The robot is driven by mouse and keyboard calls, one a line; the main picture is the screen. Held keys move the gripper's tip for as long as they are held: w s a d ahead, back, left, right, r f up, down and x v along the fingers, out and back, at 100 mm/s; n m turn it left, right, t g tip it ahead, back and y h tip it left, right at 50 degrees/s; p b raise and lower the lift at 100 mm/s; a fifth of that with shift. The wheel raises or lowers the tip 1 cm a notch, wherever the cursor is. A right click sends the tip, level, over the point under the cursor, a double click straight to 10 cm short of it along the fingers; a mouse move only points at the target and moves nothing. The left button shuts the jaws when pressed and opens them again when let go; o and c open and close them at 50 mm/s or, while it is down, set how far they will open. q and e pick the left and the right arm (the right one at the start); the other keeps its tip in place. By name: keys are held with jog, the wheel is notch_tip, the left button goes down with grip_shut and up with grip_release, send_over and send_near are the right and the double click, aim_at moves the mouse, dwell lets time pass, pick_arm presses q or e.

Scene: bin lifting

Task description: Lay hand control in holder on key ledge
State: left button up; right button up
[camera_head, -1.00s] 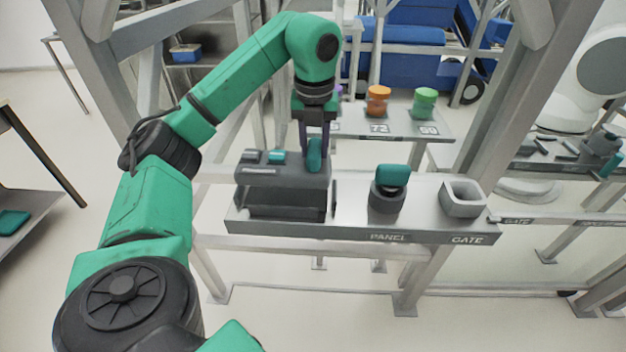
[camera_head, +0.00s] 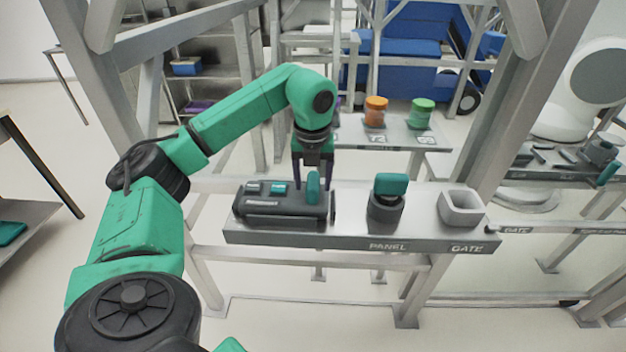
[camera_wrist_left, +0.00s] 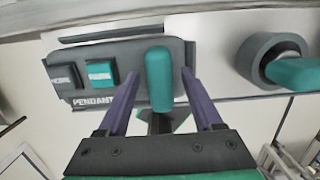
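The hand control (camera_head: 262,205) is a dark box marked PENDANT with small teal and grey buttons and an upright teal handle. It sits level in the dark holder (camera_head: 280,222) at the left end of the grey key ledge (camera_head: 345,238); most of the holder is hidden beneath it. The hand control also shows in the left wrist view (camera_wrist_left: 97,86). My left gripper (camera_head: 312,186) is above the ledge, its fingers either side of the teal handle. In the left wrist view my left gripper (camera_wrist_left: 160,75) has gaps between both fingers and the handle. My right gripper is out of view.
A round dark holder with a teal-topped piece (camera_head: 388,195) stands mid-ledge by PANEL. An empty grey square cup (camera_head: 461,207) stands at the GATE end. Behind is a shelf with an orange jar (camera_head: 375,112) and a green jar (camera_head: 421,113). Frame posts flank the ledge.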

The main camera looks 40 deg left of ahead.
pick_arm(q)
jog(key=shift+r, duration=0.15)
notch_tip(320, 180, up, 5)
jog(key=shift+s+d, duration=0.15)
notch_tip(320, 180, up, 7)
jog(key=p, duration=0.4)
jog(key=shift+s+d, duration=0.25)
jog(key=shift+s, duration=0.2)
jog(key=shift+w, duration=0.1)
